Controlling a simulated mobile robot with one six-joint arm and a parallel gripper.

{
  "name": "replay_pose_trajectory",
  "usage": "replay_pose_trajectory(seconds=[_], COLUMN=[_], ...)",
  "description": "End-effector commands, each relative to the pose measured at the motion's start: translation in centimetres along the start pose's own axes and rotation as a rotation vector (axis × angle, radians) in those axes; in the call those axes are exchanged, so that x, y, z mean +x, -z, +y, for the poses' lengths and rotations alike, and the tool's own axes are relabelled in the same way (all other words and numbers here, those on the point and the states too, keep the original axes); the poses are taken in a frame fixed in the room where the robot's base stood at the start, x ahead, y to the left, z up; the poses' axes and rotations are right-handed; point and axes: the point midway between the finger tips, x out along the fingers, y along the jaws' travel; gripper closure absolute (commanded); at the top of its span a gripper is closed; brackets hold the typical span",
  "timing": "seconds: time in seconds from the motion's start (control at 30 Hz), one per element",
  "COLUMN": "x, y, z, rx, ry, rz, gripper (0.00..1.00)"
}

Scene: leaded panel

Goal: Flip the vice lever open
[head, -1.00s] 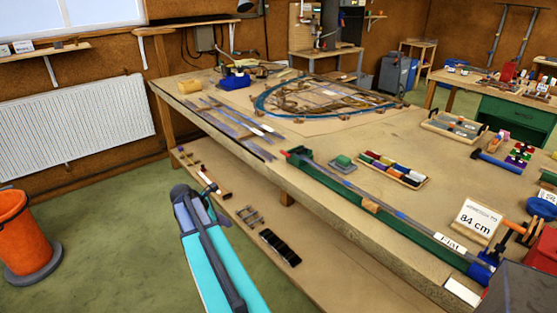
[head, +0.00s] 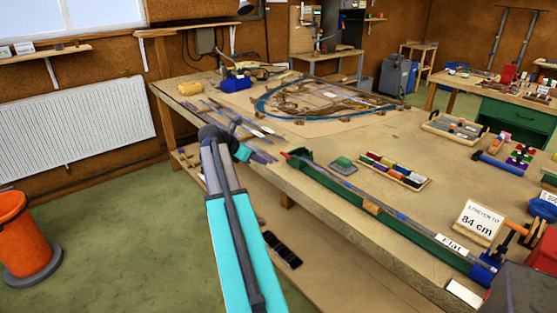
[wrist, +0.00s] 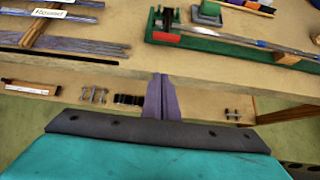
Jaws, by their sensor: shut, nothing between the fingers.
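A long green bench fixture (head: 385,222) lies along the front edge of the workbench, with a grey strip along it. At its left end is a green vice (head: 300,156) with a small red lever (head: 285,154). In the wrist view the vice (wrist: 168,20) is at the top, with the red lever (wrist: 167,37) on its near side. My gripper (head: 243,152) is left of the vice, near the bench edge. In the wrist view my gripper (wrist: 161,80) is shut and empty, below and apart from the red lever.
Metal strips (head: 228,122) lie left of the vice. A grey-green block (head: 343,164) and a tray of coloured blocks (head: 395,170) sit behind the green fixture. A lower shelf (wrist: 60,85) runs under the bench. The leaded panel (head: 325,98) lies further back.

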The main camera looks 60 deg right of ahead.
Motion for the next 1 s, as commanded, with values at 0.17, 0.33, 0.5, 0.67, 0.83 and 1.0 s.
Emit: replay_pose_trajectory(seconds=[0.17, 0.33, 0.5, 0.67, 0.83, 1.0], x=[0.2, 1.1, 3.0, 5.3, 7.8, 10.2], y=[0.0, -0.1, -0.1, -0.1, -0.1, -0.1], z=[0.0, 0.0, 0.0, -0.1, 0.0, 0.0], rx=[0.001, 0.002, 0.001, 0.001, 0.001, 0.002], ry=[0.0, 0.001, 0.003, 0.003, 0.003, 0.003], rz=[0.001, 0.001, 0.002, 0.002, 0.002, 0.002], gripper=[1.0, 1.0, 1.0, 1.0, 1.0, 1.0])
